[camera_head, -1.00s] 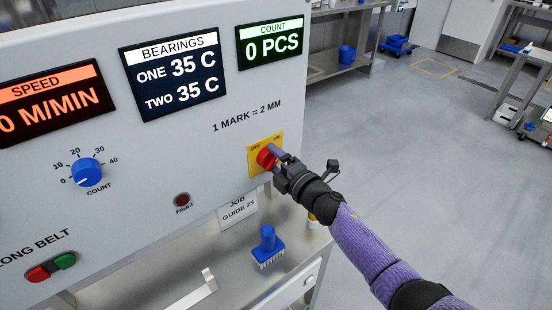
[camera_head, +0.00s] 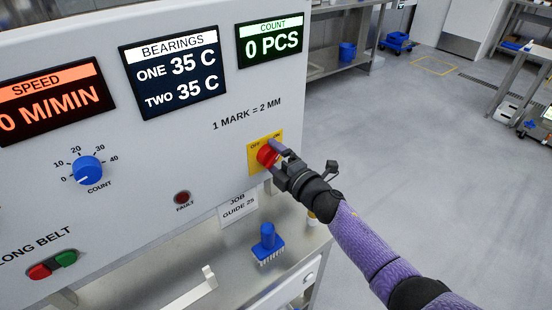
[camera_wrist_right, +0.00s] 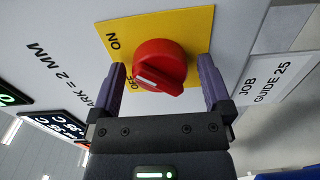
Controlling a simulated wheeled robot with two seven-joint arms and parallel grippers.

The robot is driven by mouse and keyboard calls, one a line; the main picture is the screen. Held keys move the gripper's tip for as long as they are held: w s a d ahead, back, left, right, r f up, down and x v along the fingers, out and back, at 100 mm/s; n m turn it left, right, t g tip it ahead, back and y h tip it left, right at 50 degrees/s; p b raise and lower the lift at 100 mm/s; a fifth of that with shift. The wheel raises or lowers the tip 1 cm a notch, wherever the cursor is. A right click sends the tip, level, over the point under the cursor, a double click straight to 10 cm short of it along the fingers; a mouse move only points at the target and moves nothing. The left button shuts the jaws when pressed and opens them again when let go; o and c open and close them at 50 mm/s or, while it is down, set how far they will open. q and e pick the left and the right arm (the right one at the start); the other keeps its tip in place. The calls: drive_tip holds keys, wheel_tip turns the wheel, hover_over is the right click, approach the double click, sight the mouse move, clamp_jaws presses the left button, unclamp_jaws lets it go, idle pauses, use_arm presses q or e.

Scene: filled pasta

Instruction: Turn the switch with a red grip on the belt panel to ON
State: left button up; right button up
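The red grip (camera_head: 265,156) of the switch sits on a yellow plate (camera_head: 253,165) at the right end of the belt panel (camera_head: 200,150). The plate is marked OFF on the left and ON on the right. In the right wrist view, the white mark on the red grip (camera_wrist_right: 160,62) points toward OFF. My right gripper (camera_head: 272,155) is at the switch. In the wrist view its two purple fingers are apart, one on each side of the grip, with a gap visible on both sides. My left gripper is not in view.
A blue COUNT knob (camera_head: 87,170), a FAULT lamp (camera_head: 182,198) and red and green buttons (camera_head: 52,265) are also on the panel. A blue-handled brush-like item (camera_head: 267,245) stands on the steel ledge below. A JOB GUIDE 25 card (camera_head: 238,207) hangs below the switch.

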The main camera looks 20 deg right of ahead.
drive_tip(key=shift+s+d, duration=0.15)
drive_tip(key=shift+s, duration=0.2)
drive_tip(key=p+v, duration=0.2)
drive_tip(key=v, duration=0.7)
